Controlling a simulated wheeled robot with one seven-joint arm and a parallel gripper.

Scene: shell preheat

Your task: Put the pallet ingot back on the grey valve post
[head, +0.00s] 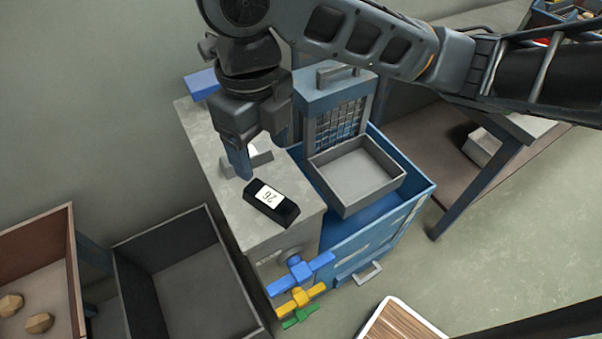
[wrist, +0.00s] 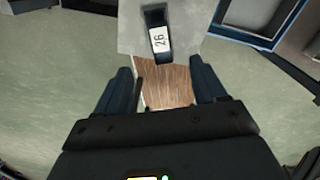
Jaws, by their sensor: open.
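A black ingot (head: 271,203) with a white label reading 26 lies on the front part of the flat top of the grey valve post (head: 223,150). The wrist view shows the ingot (wrist: 155,32) at the top centre, beyond my fingers and apart from them. My gripper (head: 247,165) is over the post top, behind the ingot in the head view. Its two blue fingers (wrist: 162,82) are spread with nothing between them. A small grey piece with a white face (head: 257,160) shows behind my finger, partly hidden.
Blue, yellow and green valve handles (head: 299,269) stick out from the post's front. A blue cart (head: 378,229) with a grey tray (head: 367,200) stands to the right. A wooden-topped pallet (head: 400,325) is at the lower right. A dark open bin (head: 186,277) stands left.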

